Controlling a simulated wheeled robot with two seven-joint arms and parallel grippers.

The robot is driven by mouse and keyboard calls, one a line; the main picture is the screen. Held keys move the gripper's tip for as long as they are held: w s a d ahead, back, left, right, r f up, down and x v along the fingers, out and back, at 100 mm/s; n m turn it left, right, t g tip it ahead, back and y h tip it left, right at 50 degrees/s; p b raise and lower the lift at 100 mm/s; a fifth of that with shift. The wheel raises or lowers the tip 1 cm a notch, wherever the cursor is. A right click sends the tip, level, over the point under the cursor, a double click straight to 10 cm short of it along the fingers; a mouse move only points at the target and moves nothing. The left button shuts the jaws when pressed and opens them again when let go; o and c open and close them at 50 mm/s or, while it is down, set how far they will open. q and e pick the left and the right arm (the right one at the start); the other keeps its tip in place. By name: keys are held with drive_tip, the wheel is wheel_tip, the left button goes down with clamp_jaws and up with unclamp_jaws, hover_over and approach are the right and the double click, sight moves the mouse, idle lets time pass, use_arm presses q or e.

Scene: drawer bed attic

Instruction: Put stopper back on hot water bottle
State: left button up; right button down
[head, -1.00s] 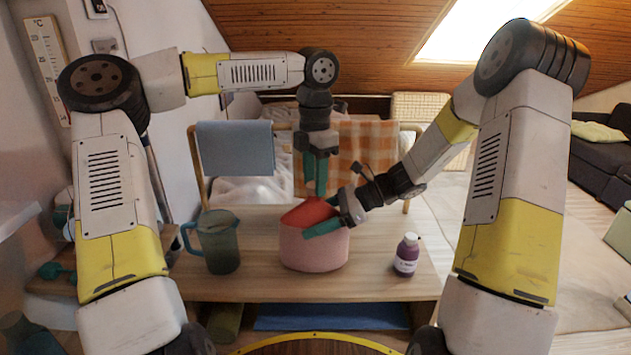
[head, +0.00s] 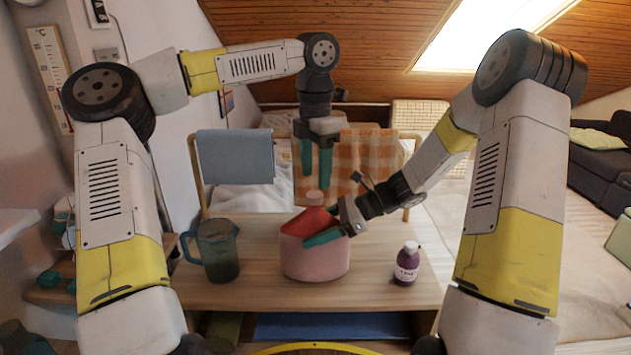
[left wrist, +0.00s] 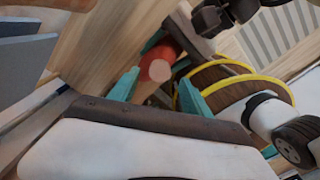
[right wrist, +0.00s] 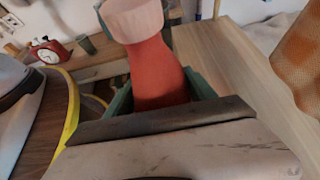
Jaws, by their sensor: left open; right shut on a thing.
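The hot water bottle (head: 312,222) has a red upper part rising from a pink lower body on the table. A paler pink stopper (head: 315,197) sits upright on top of its neck; it also shows in the right wrist view (right wrist: 133,18) and from above in the left wrist view (left wrist: 158,70). How tightly it is seated cannot be told. My right gripper (head: 328,224) is shut on the red neck below the stopper, from the right.
On the wooden table (head: 260,290), a blue-green jug (head: 217,255) stands left of the bottle and a purple bottle (head: 407,265) stands at the right. Behind is a rail with a blue cloth (head: 235,157) and an orange checked cloth (head: 365,155).

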use_arm(q)
drive_tip(key=shift+c, duration=0.2)
drive_tip(key=n, duration=0.5)
drive_tip(key=shift+s+d+f, duration=0.1)
drive_tip(key=shift+s+d, duration=0.1)
drive_tip(key=shift+d, duration=0.05)
drive_tip(key=n, duration=0.7)
drive_tip(key=shift+s+d+f+g+y, duration=0.15)
drive_tip(key=shift+g+y, duration=0.15)
drive_tip(key=n, duration=0.7)
drive_tip(key=shift+s+d, duration=0.1)
drive_tip(key=n, duration=0.7)
drive_tip(key=shift+r+n, duration=0.25)
drive_tip(key=shift+n, duration=0.05)
drive_tip(key=n, duration=0.4)
drive_tip(key=shift+r+n, duration=0.25)
drive_tip(key=shift+n, duration=0.15)
drive_tip(key=n, duration=0.5)
drive_tip(key=shift+a+r, duration=0.25)
drive_tip(key=shift+r, duration=0.05)
drive_tip(key=n, duration=0.4)
drive_tip(key=shift+w+a+r+n, duration=0.1)
drive_tip(key=shift+w+r+n, duration=0.1)
drive_tip(key=shift+r+n, duration=0.15)
drive_tip(key=n, duration=0.3)
drive_tip(key=r+n, duration=0.1)
drive_tip(key=n, duration=0.2)
drive_tip(key=shift+w+a+r+n, duration=0.15)
drive_tip(key=shift+w+a+n, duration=0.05)
drive_tip(key=shift+n, duration=0.05)
